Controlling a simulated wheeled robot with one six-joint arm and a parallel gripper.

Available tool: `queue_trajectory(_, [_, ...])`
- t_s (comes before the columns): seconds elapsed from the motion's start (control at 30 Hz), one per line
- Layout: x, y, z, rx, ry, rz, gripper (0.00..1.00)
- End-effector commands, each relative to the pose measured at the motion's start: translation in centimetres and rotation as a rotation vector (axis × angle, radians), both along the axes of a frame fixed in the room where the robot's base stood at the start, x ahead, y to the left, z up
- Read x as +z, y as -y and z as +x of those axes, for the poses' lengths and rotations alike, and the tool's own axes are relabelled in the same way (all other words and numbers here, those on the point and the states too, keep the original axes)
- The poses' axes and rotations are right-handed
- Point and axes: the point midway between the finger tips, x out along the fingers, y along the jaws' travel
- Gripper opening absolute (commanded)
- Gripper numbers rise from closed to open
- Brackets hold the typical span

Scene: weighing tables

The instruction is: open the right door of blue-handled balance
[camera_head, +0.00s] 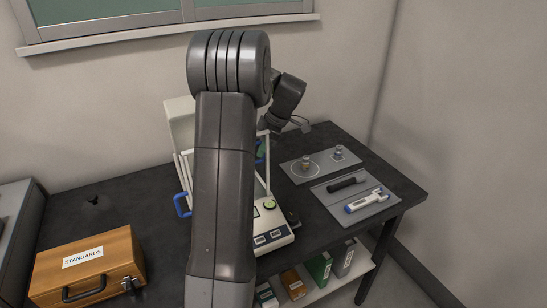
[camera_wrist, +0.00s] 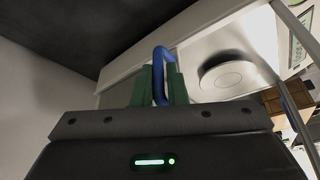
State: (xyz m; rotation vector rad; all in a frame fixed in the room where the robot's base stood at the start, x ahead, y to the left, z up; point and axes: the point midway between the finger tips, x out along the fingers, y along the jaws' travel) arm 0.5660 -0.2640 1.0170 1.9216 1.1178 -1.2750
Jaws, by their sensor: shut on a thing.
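The blue-handled balance (camera_head: 275,228) stands on the dark table, largely hidden behind my arm in the head view. Its left blue handle (camera_head: 182,205) shows beside my arm. In the wrist view, my gripper (camera_wrist: 159,82) has its green fingers on either side of the right door's blue handle (camera_wrist: 160,66) and is shut on it. The round weighing pan (camera_wrist: 228,76) shows beyond, inside the chamber. The other blue handle (camera_wrist: 288,98) is farther off. How far the right door stands open I cannot tell.
Right of the balance are a grey mat with small weights (camera_head: 306,164) and a tray with a black tool and a white-blue pipette-like tool (camera_head: 366,201). A wooden STANDARDS box (camera_head: 88,265) stands at the left front. A wall and window are behind.

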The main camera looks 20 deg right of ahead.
Motion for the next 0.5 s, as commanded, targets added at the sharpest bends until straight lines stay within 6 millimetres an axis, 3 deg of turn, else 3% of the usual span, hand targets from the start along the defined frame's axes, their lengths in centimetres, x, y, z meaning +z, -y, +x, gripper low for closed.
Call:
queue_trajectory(0.1, [0.2, -0.1, 1.9, -0.002, 0.001, -0.002, 0.0])
queue_trajectory(0.2, [0.2, -0.2, 2.6, -0.002, 0.001, -0.002, 0.0])
queue_trajectory(0.5, [0.1, -0.2, 2.8, -0.003, 0.001, -0.002, 0.0])
